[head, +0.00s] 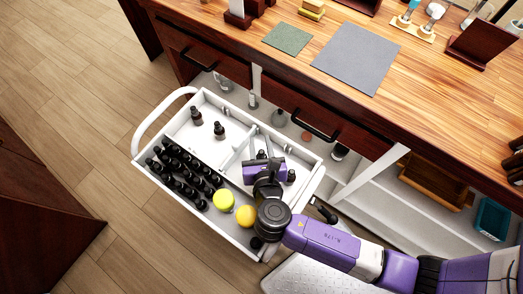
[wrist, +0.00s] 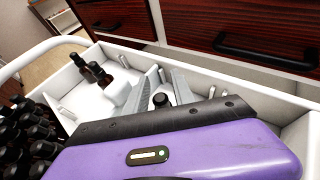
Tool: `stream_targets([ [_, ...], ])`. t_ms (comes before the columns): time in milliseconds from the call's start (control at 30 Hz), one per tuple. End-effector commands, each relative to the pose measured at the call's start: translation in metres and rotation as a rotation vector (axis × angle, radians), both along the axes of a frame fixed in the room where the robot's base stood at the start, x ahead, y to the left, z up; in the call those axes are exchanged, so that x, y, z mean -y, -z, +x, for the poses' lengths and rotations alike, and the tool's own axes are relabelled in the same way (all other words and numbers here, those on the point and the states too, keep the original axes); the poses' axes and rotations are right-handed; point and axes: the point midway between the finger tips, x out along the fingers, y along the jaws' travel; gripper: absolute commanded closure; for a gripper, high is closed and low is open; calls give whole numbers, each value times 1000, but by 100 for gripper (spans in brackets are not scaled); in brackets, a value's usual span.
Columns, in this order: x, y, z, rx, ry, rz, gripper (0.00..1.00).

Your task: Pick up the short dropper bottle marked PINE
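No label is legible, so I cannot tell which bottle is marked PINE. My gripper (head: 261,146) is over the right part of the drawer. In the wrist view its two grey fingers (wrist: 164,88) are apart, with a black bottle cap (wrist: 160,100) showing between or just in front of them; contact cannot be told. The purple gripper body hides what lies below.
A yellow-green ball (head: 223,200) and an orange-yellow ball (head: 246,215) sit near the drawer's front. A black cap (head: 291,176) shows right of my gripper. White dividers and the drawer walls surround it; the wooden worktop (head: 400,90) is behind.

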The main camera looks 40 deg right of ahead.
Motion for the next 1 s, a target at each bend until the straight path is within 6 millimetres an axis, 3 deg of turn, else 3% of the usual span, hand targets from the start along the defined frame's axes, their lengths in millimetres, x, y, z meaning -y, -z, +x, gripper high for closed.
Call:
stream_targets([
  [33,0,0,0,0,0,0,82],
  [133,0,0,0,0,0,0,100],
  [667,0,-9,0,2,-1,0,100],
  [833,0,-33,0,2,1,2,100],
  [1000,0,-81,0,6,1,3,100],
])
